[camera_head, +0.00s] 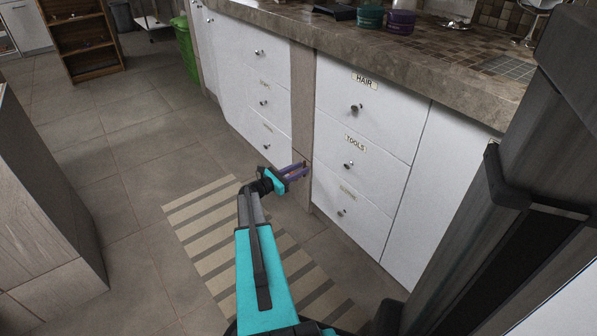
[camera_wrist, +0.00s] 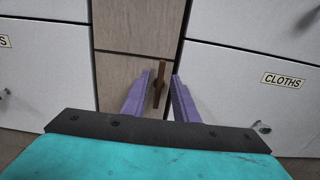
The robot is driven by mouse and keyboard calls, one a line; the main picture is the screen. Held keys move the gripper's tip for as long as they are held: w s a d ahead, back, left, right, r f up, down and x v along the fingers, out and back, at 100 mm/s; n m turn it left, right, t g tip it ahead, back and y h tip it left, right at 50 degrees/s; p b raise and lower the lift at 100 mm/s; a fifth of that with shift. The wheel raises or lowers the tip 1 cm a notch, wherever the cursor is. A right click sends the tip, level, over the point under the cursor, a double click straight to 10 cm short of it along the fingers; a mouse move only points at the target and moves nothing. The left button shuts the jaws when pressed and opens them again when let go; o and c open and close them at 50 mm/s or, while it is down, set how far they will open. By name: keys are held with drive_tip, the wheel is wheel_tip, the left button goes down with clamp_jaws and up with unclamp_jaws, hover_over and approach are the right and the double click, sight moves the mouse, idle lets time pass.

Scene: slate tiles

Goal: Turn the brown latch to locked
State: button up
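The brown latch (camera_wrist: 159,84) is a small bar on the narrow wood-coloured panel (camera_wrist: 139,75) between the white drawer fronts. In the wrist view it stands nearly upright, leaning slightly. My gripper (camera_wrist: 162,76) has two purple fingers, which are apart, one on each side of the latch. A gap shows between the latch and each finger, so the gripper is not closed on it. In the head view my gripper (camera_head: 298,170) is low in front of the wooden strip (camera_head: 303,105), and the latch cannot be made out clearly there.
White drawers labelled HAIR (camera_head: 365,95) and TOOLS (camera_head: 365,155) stand right of the strip, with round knobs. A drawer labelled CLOTHS (camera_wrist: 290,65) is right of my gripper. A striped mat (camera_head: 205,225) lies on the tiled floor. A green bin (camera_head: 185,45) stands farther back.

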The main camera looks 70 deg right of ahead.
clamp_jaws()
drive_tip(key=shift+a+m, duration=0.1)
drive_tip(key=shift+m, duration=0.4)
drive_tip(key=shift+s+a+f+m+b, duration=0.2)
drive_tip(key=shift+m+b, duration=1.4)
drive_tip(key=shift+m, duration=1.2)
drive_tip(key=shift+s+a+f+m+b, duration=0.15)
drive_tip(key=shift+f+m+b, duration=0.15)
drive_tip(key=shift+m+b, duration=1.9)
drive_tip(key=shift+s+f+m+b, duration=0.2)
drive_tip(key=shift+m+b, duration=0.8)
drive_tip(key=shift+m, duration=2.4)
drive_tip(key=shift+w, duration=0.1)
